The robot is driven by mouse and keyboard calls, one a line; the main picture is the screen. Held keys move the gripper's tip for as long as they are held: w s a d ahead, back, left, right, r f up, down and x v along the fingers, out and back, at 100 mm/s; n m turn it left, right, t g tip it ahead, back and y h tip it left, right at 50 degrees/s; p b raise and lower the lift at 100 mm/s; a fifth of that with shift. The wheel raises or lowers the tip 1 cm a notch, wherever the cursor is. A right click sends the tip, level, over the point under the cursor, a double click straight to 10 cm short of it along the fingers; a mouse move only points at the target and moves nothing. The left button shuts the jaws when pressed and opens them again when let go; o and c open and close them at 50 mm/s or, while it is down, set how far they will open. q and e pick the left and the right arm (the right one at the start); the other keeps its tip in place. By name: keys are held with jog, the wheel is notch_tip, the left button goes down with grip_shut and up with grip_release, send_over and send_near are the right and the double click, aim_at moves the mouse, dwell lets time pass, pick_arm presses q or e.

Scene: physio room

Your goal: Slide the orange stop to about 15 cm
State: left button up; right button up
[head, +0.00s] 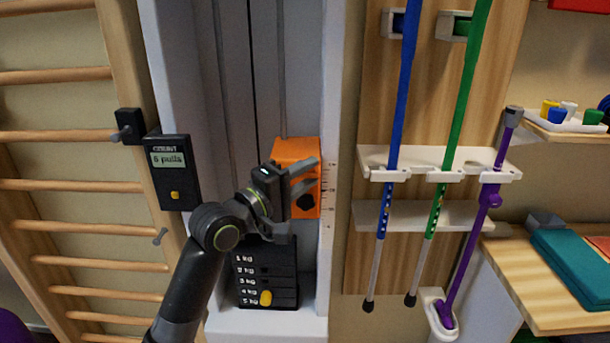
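The orange stop (294,150) is a block on the white upright frame (332,120) of the pulley unit, beside a scale of small marks (331,190) on the frame's right edge. A dark round knob (305,202) sits on the stop's front. My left gripper (312,178) is in front of the stop, with its fingers apart around or just before the knob. I cannot tell whether they touch it. The scale's numbers are too small to read. My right gripper is not in view.
A weight stack (265,275) with a yellow pin is below the stop. A counter reading "6 pulls" (170,160) hangs left, beside wooden wall bars (60,185). Blue, green and purple poles (399,100) stand in a rack at right. A shelf (560,300) holds a teal item.

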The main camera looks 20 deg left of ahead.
pick_arm(q)
jog(key=p+v, duration=0.3)
jog(key=v, duration=1.4)
jog(key=shift+s, duration=0.25)
jog(key=shift+a, duration=0.1)
